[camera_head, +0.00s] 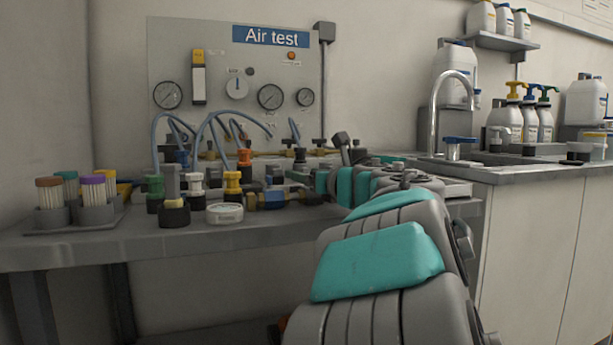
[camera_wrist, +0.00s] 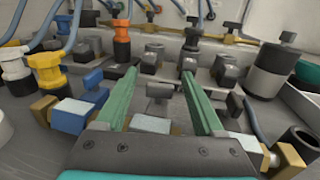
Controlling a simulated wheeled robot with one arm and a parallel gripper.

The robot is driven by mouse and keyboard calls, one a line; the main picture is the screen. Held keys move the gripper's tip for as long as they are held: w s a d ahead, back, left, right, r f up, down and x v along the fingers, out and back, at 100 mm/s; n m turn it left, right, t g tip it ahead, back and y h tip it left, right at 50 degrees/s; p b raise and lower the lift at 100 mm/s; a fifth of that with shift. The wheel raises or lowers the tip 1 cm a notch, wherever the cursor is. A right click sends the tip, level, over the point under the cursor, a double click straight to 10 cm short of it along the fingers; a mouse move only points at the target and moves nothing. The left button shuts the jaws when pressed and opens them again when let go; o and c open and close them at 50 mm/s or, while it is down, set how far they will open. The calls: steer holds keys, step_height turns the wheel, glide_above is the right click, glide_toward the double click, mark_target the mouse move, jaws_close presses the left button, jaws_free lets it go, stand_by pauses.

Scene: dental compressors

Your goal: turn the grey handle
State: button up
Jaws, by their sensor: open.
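My gripper (camera_wrist: 160,74) is open in the wrist view, its two green fingers spread apart and pointing at the fittings on the bench. A small dark grey handle (camera_wrist: 160,91) shows between the fingers, with a gap on either side. Another dark grey knob (camera_wrist: 152,57) stands just beyond the fingertips. Several dark grey handles and knobs are here, and I cannot tell for certain which is the task's grey handle. In the head view my arm reaches left over the bench, and its fingers are hard to make out among the fittings.
A blue valve with brass ends (camera_wrist: 78,112) lies left of my fingers, near yellow (camera_wrist: 47,70) and orange (camera_wrist: 121,40) fittings. A grey-black cylinder (camera_wrist: 270,68) stands to the right. Blue hoses run to the Air test panel (camera_head: 215,60). A sink tap (camera_head: 434,110) is farther right.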

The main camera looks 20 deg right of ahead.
steer(key=shift+w, duration=0.1)
jaws_close()
stand_by(0.6)
